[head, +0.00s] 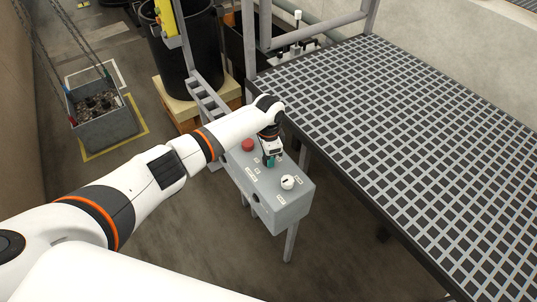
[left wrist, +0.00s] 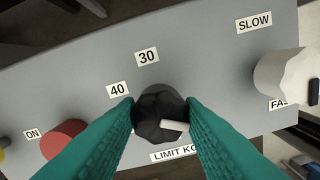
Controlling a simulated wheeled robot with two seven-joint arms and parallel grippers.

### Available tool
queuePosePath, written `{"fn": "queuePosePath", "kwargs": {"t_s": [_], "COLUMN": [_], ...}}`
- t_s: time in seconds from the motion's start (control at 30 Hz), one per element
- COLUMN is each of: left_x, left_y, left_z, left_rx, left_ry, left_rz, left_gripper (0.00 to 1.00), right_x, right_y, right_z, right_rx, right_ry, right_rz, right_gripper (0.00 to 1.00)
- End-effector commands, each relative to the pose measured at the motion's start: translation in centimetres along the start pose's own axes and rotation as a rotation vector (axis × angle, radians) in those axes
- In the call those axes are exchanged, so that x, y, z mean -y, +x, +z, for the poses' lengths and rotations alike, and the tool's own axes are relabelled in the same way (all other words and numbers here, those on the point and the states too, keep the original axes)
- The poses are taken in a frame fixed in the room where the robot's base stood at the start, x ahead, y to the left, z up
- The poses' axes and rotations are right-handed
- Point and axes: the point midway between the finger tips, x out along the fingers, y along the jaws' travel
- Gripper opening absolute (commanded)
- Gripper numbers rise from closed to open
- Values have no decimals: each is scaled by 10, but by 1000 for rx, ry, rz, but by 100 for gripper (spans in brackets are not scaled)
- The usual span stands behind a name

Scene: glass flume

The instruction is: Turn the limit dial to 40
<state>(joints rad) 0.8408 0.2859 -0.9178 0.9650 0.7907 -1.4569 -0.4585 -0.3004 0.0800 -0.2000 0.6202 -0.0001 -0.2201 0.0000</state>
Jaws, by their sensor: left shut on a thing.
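The limit dial is a black knob (left wrist: 158,108) with a white pointer mark, above the "LIMIT KG" label in the left wrist view. The mark sits on the knob's lower right side, away from the "40" label (left wrist: 118,90) at its upper left. A "30" label (left wrist: 147,57) stands above the knob. My left gripper (head: 268,162) reaches down onto the grey control box (head: 282,212). Its green fingers (left wrist: 162,120) are shut on the knob from both sides. In the head view the gripper hides the dial. My right gripper is not in view.
A red button (head: 247,145) and a white knob (head: 288,182) stand on the box on either side of the dial. "SLOW" (left wrist: 254,22) labels the white knob. A grated platform (head: 400,110) lies to the right. A hanging crate (head: 105,128) is far left.

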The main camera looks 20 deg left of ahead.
Motion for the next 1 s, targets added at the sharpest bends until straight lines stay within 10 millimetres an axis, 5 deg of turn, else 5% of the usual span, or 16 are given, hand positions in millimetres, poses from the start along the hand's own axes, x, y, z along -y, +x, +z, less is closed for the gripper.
{"fn": "queuePosePath", "kwargs": {"t_s": [0.6, 0.63, 0.73, 1.0], "left_x": [-1, -1, 0, 0], "left_y": [-1, -1, -1, -1], "left_z": [1, 1, 1, 1], "left_rx": [4, 4, 3, 2], "left_ry": [44, 44, 44, 43], "left_rz": [2, 2, 2, 1], "left_gripper": [12, 36, 52, 56], "right_x": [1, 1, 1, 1], "right_y": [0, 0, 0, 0], "right_z": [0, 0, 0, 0], "right_rx": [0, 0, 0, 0], "right_ry": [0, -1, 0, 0], "right_rz": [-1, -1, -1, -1], "right_gripper": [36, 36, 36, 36]}}
